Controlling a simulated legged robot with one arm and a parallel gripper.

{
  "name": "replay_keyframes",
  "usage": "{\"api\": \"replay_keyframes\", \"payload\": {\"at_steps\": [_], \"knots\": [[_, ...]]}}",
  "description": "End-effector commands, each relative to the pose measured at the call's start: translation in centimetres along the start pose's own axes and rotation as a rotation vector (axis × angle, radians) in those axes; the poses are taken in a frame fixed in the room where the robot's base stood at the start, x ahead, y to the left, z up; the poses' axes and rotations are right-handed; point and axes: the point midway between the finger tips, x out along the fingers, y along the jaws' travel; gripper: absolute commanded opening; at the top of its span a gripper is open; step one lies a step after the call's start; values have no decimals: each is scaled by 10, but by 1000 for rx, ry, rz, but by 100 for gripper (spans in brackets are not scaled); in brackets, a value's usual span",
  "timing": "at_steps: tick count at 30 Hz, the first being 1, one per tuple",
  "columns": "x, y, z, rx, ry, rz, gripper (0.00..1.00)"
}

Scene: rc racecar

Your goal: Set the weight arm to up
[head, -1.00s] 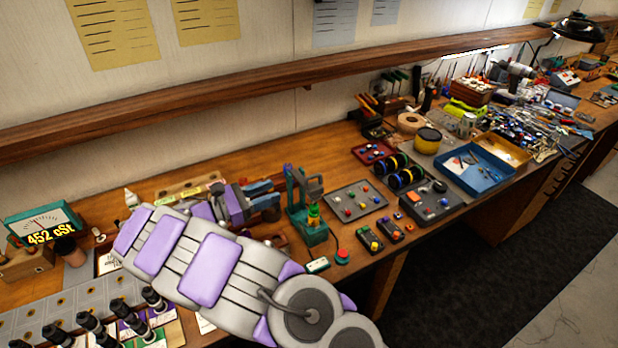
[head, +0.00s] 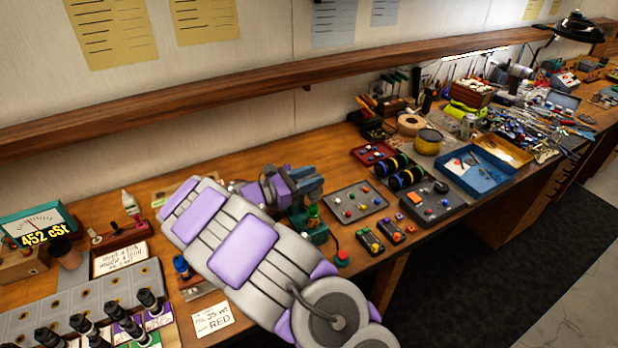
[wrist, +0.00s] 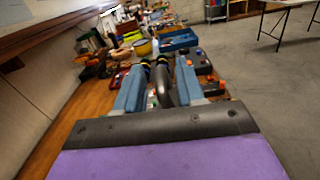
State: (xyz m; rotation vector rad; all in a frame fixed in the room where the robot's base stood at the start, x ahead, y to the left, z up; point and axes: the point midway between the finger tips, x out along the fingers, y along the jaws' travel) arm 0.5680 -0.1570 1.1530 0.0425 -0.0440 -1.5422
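A small green bench device (head: 318,232) with an upright frame stands on the bench, partly hidden behind my gripper in the head view. I cannot make out which part of it is the weight arm or how that part is set. My gripper (head: 308,182) reaches across its upper part. In the wrist view my gripper (wrist: 160,75) has its two blue fingers apart. A dark curved piece (wrist: 163,85) shows between them; I cannot tell what it belongs to or whether a finger touches it.
A grey button panel (head: 356,202) lies right of the device. A red button (head: 342,257) and small boxes (head: 370,241) are near the front edge. A wooden shelf (head: 250,88) runs above. A dial reading 452 cSt (head: 38,228) stands at left.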

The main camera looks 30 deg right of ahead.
Motion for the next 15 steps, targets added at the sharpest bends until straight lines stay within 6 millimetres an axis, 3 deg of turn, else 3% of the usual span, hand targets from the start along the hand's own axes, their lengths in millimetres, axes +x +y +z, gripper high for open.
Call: {"api": "replay_keyframes", "payload": {"at_steps": [3,15], "knots": [[0,0,0,0,0,0,38],[0,1,-1,0,1,1,0]]}}
